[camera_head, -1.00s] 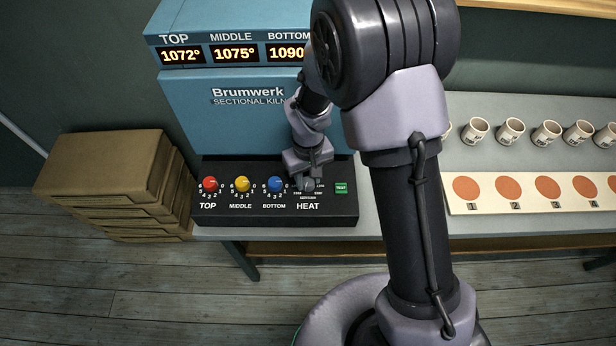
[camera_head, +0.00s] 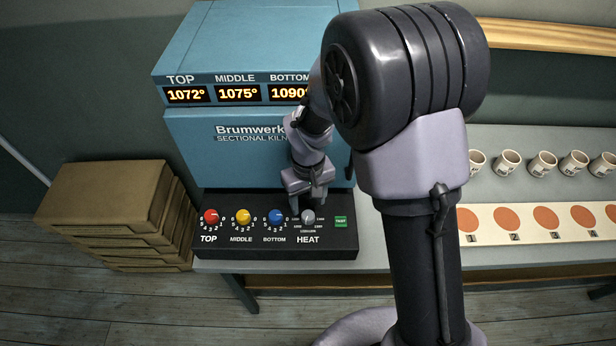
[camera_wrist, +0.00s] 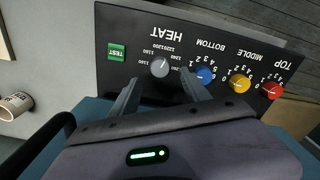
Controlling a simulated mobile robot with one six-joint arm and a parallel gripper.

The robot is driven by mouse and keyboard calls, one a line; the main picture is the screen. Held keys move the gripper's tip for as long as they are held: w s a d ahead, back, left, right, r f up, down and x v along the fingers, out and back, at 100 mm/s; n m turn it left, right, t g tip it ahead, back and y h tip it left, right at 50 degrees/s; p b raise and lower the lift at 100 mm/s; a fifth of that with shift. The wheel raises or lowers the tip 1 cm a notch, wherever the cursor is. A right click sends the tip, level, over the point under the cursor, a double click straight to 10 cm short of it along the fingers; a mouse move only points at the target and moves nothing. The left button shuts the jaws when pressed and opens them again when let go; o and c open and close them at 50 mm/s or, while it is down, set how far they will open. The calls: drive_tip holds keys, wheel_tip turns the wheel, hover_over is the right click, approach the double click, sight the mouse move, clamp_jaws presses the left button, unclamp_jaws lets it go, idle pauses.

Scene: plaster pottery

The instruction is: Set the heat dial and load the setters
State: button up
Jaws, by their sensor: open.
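The grey heat dial (camera_head: 308,214) sits on the black control panel (camera_head: 222,240) in front of the blue kiln (camera_head: 185,130). It also shows in the wrist view (camera_wrist: 160,67), between the tips of my gripper (camera_wrist: 158,88). In the head view my gripper (camera_head: 309,203) is just above and behind the dial. It is open and holds nothing, and its fingers look apart from the dial. Several small white cups (camera_head: 508,161) stand in a row on the bench at right; one shows in the wrist view (camera_wrist: 14,105). Below them lies a pale board with orange discs (camera_head: 505,218).
Red (camera_head: 210,216), yellow (camera_head: 243,216) and blue (camera_head: 276,216) knobs sit left of the dial. A green TEST button (camera_head: 341,222) is to its right. The kiln displays read 1072°, 1075° and 1090°. Stacked brown boxes (camera_head: 105,200) stand at left.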

sight(308, 215)
wheel_tip(308, 215, up, 12)
drive_tip(key=p, duration=0.2)
drive_tip(key=shift+f, duration=0.1)
